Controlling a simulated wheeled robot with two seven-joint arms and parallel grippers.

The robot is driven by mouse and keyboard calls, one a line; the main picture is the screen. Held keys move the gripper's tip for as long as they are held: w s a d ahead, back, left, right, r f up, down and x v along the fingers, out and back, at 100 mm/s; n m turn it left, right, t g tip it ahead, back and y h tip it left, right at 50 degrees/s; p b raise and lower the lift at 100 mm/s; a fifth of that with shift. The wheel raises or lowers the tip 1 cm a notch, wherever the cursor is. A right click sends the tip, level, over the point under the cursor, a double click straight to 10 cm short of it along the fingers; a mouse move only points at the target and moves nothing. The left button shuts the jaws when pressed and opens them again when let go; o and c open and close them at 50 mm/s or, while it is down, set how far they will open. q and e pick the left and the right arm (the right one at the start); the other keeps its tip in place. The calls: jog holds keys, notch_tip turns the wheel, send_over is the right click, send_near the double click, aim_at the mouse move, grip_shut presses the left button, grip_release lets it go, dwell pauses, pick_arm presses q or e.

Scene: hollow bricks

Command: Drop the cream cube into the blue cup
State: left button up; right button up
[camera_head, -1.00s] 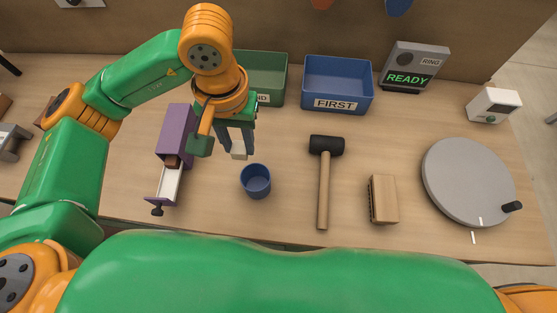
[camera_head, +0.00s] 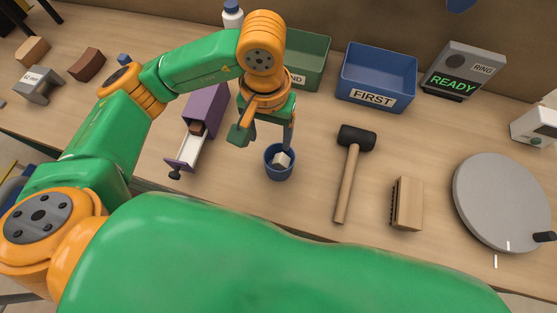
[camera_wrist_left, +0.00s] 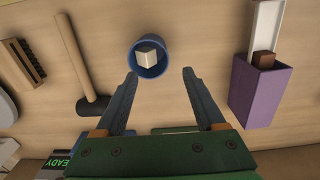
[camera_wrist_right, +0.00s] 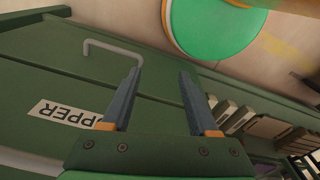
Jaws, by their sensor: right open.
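The blue cup (camera_head: 278,174) stands upright on the bench in the head view; it also shows in the left wrist view (camera_wrist_left: 150,72). The cream cube (camera_head: 282,159) is inside the cup, lying tilted; it also shows in the left wrist view (camera_wrist_left: 148,54). My left gripper (camera_head: 270,145) is just above and behind the cup, and its fingers are spread wide with nothing between them (camera_wrist_left: 160,73). My right gripper (camera_wrist_right: 160,69) is open and empty in the right wrist view, in front of green drawer fronts, away from the cup.
A purple box (camera_head: 207,108) with an open drawer is left of the cup. A black-headed mallet (camera_head: 347,180), a brush (camera_head: 407,203) and a grey turntable (camera_head: 500,200) lie to the right. A blue bin (camera_head: 378,78) and a green bin (camera_head: 310,65) stand behind.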

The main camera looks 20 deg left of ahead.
pick_arm(q)
jog(key=shift+w+d, duration=0.1)
notch_tip(320, 180, up, 7)
jog(key=shift+b, duration=0.3)
dwell(0.4)
